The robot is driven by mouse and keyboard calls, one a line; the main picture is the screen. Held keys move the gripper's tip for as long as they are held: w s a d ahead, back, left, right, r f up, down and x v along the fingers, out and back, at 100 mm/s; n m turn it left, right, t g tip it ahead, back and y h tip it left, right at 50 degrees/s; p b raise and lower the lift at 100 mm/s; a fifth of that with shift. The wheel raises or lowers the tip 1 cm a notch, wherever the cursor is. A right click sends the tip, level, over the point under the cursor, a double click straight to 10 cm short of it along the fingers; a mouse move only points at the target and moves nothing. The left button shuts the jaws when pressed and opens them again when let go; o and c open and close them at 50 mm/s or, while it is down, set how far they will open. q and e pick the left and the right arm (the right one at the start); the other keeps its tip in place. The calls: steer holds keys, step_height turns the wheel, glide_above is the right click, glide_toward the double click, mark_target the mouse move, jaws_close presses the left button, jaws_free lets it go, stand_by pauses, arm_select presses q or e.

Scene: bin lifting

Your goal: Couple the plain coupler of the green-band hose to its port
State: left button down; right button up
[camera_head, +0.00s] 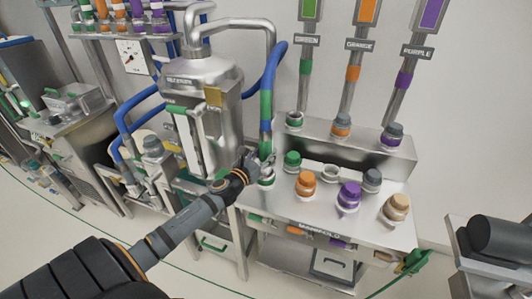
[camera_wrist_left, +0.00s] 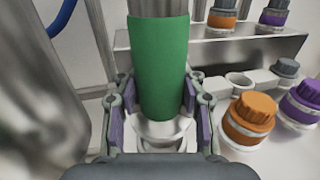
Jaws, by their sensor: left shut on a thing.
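The green-band hose (camera_head: 266,106) is blue with a green band and comes down from the upper pipe to the front left of the manifold. My left gripper (camera_head: 262,163) is shut on its lower end, just at the green band (camera_wrist_left: 160,65). In the left wrist view the fingers of my left gripper (camera_wrist_left: 158,112) stand on both sides of the band. A pale ring (camera_wrist_left: 160,132) shows directly below the band. I cannot tell whether it is the coupler, the port or both seated together. My right gripper is not in view.
The manifold bench (camera_head: 300,212) carries a green cap (camera_head: 292,160), an orange cap (camera_head: 305,184), a purple cap (camera_head: 349,195) and a tan cap (camera_head: 397,208). An open pale ring (camera_head: 330,171) lies behind them. The steel receiver tank (camera_head: 205,80) stands close on the left.

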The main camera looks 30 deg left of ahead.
arm_select(q)
steer(key=shift+f+b, duration=0.95)
steer(key=shift+f, duration=0.05)
steer(key=shift+f, duration=0.2)
steer(key=shift+f+b, duration=0.35)
steer(key=shift+b, duration=0.05)
steer(key=shift+f, duration=0.15)
steer(key=shift+f+b, duration=0.35)
steer(key=shift+b, duration=0.05)
stand_by(0.4)
